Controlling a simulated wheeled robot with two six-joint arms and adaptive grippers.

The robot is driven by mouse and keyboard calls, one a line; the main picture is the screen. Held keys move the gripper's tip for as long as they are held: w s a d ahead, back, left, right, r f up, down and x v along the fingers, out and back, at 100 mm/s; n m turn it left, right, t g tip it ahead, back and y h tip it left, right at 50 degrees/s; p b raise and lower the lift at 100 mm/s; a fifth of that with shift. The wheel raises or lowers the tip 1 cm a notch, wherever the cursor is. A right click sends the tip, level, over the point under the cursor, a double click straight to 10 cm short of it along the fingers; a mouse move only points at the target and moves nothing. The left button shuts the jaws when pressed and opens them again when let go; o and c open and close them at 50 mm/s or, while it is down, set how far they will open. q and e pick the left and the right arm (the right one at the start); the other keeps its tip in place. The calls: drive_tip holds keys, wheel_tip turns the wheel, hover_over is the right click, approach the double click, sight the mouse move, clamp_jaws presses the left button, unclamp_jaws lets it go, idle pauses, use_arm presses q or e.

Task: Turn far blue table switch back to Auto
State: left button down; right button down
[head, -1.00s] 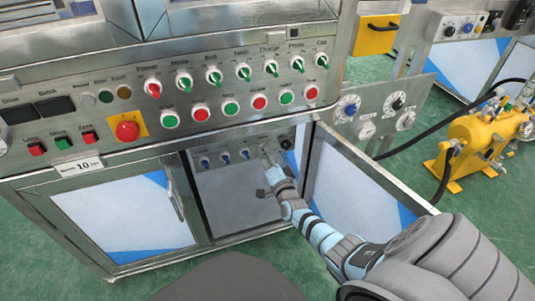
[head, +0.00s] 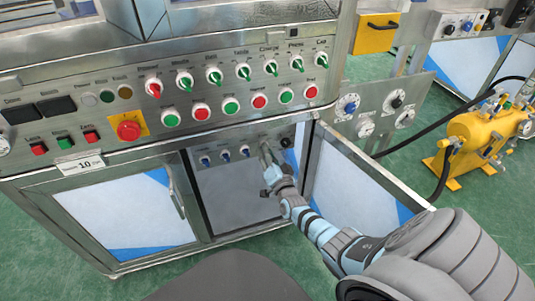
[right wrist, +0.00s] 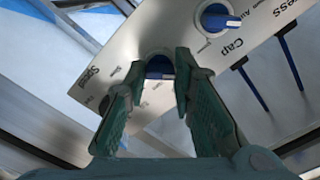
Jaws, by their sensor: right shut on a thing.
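A row of blue switches (head: 225,155) sits on the grey panel inside the open lower cabinet in the head view. My right gripper (head: 267,155) reaches in at the right of these switches and covers the panel there. In the right wrist view, my right gripper (right wrist: 160,75) has its fingertips on either side of a blue switch (right wrist: 159,66) and is shut on it. The fingers partly hide the knob, and I cannot read its setting. Another blue switch (right wrist: 217,20), above the label "Cap", is clear of the fingers. My left gripper is out of view.
A black knob (head: 287,142) is just right of the gripper. The open cabinet door (head: 355,187) stands to the right of my arm. Red and green buttons (head: 231,106) and switches line the upper panel. A yellow machine (head: 475,145) stands at the far right.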

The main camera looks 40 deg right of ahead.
drive_tip(key=c, duration=1.4)
unclamp_jaws()
drive_tip(key=shift+o, duration=0.2)
drive_tip(key=v, duration=1.2)
